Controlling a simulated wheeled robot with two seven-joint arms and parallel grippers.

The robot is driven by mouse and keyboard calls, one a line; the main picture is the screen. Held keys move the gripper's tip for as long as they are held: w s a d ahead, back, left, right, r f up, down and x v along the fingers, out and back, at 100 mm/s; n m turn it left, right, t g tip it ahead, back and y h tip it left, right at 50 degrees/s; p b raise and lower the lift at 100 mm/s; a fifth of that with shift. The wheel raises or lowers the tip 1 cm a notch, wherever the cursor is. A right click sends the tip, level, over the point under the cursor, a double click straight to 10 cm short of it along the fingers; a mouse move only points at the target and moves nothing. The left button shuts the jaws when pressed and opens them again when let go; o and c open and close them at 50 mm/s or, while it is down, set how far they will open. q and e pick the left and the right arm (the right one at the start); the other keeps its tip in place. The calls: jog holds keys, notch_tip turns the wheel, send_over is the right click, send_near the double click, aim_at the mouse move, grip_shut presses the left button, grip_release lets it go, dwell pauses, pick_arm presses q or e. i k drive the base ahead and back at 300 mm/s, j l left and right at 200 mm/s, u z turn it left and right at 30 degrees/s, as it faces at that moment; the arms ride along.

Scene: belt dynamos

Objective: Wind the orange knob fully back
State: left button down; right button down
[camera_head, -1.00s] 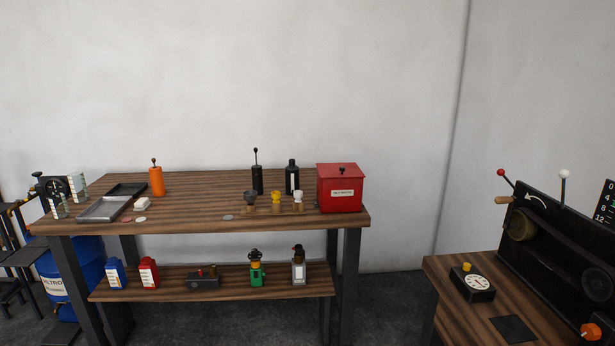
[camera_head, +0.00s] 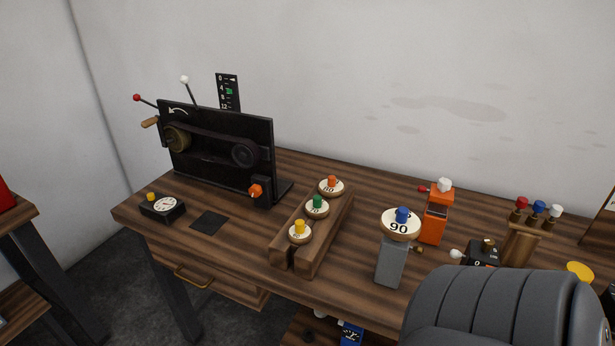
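The orange knob (camera_head: 256,190) sits on a small dark block at the lower right front of the black belt machine (camera_head: 215,166). The machine stands upright at the back left of the wooden table, with two belt wheels, a white curved arrow, a wooden crank handle, a red-tipped lever and a white-tipped lever. How far the knob is wound cannot be told. A black scale with a green mark (camera_head: 228,92) stands behind the machine. Neither gripper is in view; a grey padded form at the lower right hides part of the table.
On the table (camera_head: 250,240) are a dial timer (camera_head: 163,207), a dark square pad (camera_head: 209,222) and a wooden rack (camera_head: 312,232) with three coloured-knob discs. A grey post with a "90" disc (camera_head: 400,224) and an orange device (camera_head: 435,215) stand to the right. A drawer is below.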

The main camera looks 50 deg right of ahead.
aim_at(256, 190)
jog(key=z, duration=1.2)
